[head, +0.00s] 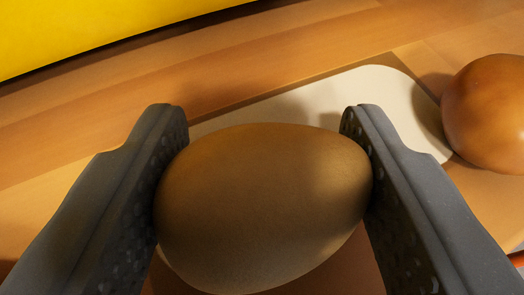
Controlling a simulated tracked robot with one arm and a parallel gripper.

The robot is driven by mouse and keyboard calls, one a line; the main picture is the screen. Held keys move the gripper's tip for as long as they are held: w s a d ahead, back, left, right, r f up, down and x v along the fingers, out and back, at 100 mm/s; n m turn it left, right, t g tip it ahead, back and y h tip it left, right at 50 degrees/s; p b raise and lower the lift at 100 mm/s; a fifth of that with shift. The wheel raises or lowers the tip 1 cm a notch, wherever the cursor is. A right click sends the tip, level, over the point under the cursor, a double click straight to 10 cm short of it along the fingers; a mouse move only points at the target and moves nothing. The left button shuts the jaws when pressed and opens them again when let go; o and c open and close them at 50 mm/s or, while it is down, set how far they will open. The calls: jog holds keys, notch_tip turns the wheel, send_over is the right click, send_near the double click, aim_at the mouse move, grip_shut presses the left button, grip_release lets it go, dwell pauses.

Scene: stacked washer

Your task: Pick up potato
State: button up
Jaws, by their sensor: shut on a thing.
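A smooth brown, egg-shaped potato (262,210) fills the lower middle of the head view. My gripper (263,190) is shut on it, with one dark grey textured finger pressed against its left side and the other against its right. The potato's long side runs across the gap between the fingers. Its underside is hidden, so I cannot tell whether it touches the surface below.
A cream, rounded flat board (385,90) lies behind the potato on the wooden surface (150,115). A shiny orange-brown round object (490,113) is at the right edge, beside the board. A yellow panel (90,30) spans the upper left.

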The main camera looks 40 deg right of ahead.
notch_tip(320, 180, up, 3)
jog(key=shift+f, duration=0.1)
jog(key=s+a, duration=0.4)
jog(key=s, duration=0.3)
jog(key=s+a+r+p, duration=0.1)
jog(key=s+a, duration=0.2)
jog(key=s, duration=0.4)
jog(key=shift+a+r, duration=0.15)
jog(key=shift+a, duration=0.2)
